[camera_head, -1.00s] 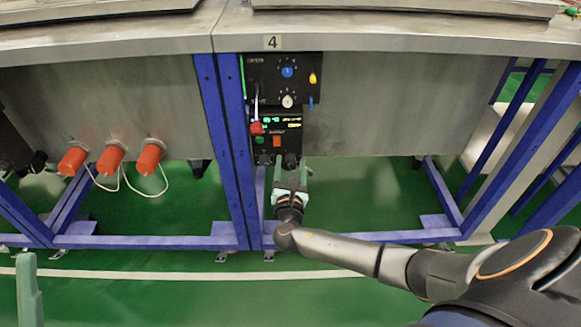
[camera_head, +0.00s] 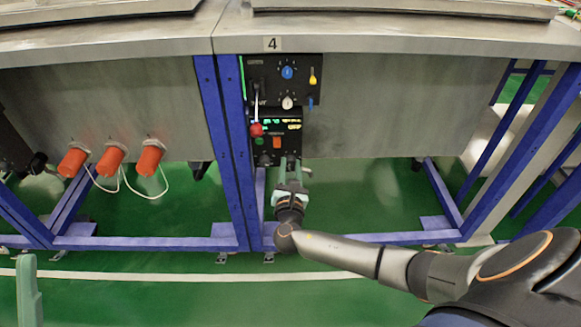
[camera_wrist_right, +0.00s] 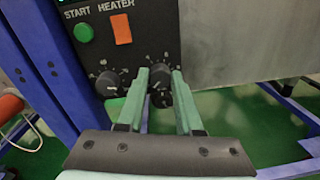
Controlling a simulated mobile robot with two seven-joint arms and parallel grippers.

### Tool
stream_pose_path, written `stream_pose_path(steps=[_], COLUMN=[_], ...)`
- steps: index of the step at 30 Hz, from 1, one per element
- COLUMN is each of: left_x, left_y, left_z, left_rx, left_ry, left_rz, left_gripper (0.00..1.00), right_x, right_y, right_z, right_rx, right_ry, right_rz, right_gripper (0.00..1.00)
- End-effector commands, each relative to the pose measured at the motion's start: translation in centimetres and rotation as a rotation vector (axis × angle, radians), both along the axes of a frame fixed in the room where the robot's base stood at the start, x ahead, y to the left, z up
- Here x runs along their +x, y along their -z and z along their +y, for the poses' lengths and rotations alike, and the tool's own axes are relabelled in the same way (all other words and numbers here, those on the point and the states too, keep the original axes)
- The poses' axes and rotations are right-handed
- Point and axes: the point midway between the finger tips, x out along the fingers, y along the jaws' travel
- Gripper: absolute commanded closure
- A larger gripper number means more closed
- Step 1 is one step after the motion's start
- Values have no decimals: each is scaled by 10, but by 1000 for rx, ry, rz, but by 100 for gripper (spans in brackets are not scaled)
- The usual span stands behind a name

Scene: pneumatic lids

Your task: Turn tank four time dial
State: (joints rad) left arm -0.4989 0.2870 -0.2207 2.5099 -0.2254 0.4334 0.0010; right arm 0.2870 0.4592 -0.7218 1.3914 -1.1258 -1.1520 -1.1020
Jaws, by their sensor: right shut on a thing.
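The tank four control panel (camera_head: 277,134) is black and hangs under the plate marked 4. Two black dials sit side by side at its bottom; the left dial shows in the right wrist view (camera_wrist_right: 108,84) with nothing on it. My right gripper (camera_wrist_right: 160,76) is shut on the right-hand black dial (camera_wrist_right: 160,95), one pale green finger on each side. In the head view, my right gripper (camera_head: 290,163) reaches the panel's lower edge from below and partly hides this dial. Lettering by the dials is unreadable. A pale green part of my left gripper (camera_head: 28,290) shows at lower left.
A red-knobbed lever (camera_head: 256,130), a green start button (camera_wrist_right: 83,32) and an orange heater switch (camera_wrist_right: 121,29) are above the dials. A blue post (camera_head: 231,150) stands close left of the panel. Orange plugs (camera_head: 112,160) with white cords hang further left.

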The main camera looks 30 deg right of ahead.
Motion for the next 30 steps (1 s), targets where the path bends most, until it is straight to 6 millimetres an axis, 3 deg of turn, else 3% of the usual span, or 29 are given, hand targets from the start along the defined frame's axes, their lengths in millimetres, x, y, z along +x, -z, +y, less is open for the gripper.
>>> stream_pose_path(steps=[11, 30], left_x=[0, 0], left_y=[3, 24], left_z=[0, -2], left_rx=[-1, -23], left_ry=[1, 25], left_rz=[1, 20], left_gripper=[50, 50], right_x=[-1, -2], right_y=[2, 3], right_z=[0, -1], right_rx=[92, 583], right_ry=[2, 3], right_rz=[-55, -356], right_gripper=[100, 100])
